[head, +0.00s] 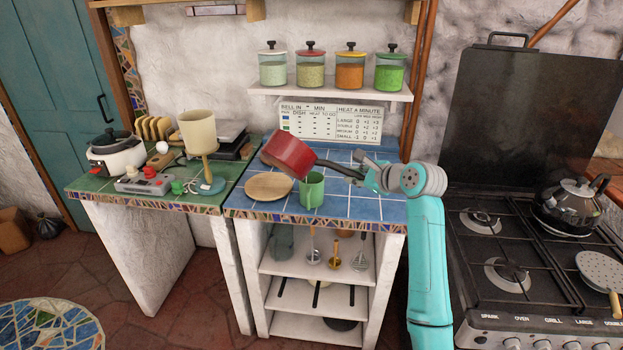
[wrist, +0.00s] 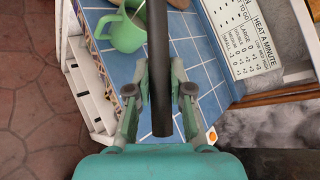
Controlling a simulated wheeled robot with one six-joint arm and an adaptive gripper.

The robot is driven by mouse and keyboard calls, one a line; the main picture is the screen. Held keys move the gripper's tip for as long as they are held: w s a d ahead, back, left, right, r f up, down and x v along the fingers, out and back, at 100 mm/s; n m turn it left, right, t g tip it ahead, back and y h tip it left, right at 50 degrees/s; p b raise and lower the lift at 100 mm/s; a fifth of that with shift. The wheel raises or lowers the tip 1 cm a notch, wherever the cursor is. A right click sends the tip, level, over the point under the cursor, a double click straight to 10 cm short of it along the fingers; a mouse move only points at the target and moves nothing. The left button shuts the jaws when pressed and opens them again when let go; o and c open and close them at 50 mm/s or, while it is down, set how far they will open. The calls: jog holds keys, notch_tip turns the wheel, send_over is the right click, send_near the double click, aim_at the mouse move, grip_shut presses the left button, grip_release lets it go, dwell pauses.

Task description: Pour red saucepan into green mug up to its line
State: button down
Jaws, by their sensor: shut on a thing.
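The red saucepan (head: 288,155) is held in the air over the blue-tiled counter, tilted with its body to the left. My gripper (head: 364,174) is shut on its dark handle, which runs up the middle of the wrist view (wrist: 160,75) between my fingers (wrist: 160,92). The green mug (head: 312,188) stands upright on the blue tiles, below and slightly right of the pan body. It also shows in the wrist view (wrist: 122,34), left of the handle. A pale streak shows at its mouth there; I cannot tell whether it is liquid. The mug's level and line are not readable.
A round wooden board (head: 268,187) lies left of the mug. A lamp (head: 200,135), a white cooker (head: 115,150) and a toast rack stand on the green counter. A shelf (head: 330,91) with several jars hangs above. The stove (head: 535,255) is at right.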

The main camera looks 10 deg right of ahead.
jog(key=shift+s+d+r, duration=0.1)
jog(key=shift+s+r, duration=0.05)
jog(key=shift+s+d, duration=0.3)
jog(key=shift+s, duration=0.4)
dwell(0.7)
jog(key=shift+w+d+f+m+g, duration=0.1)
jog(key=shift+f+m+g, duration=0.2)
jog(key=shift+f+m, duration=0.1)
dwell(3.3)
jog(key=shift+r, duration=0.1)
dwell(0.9)
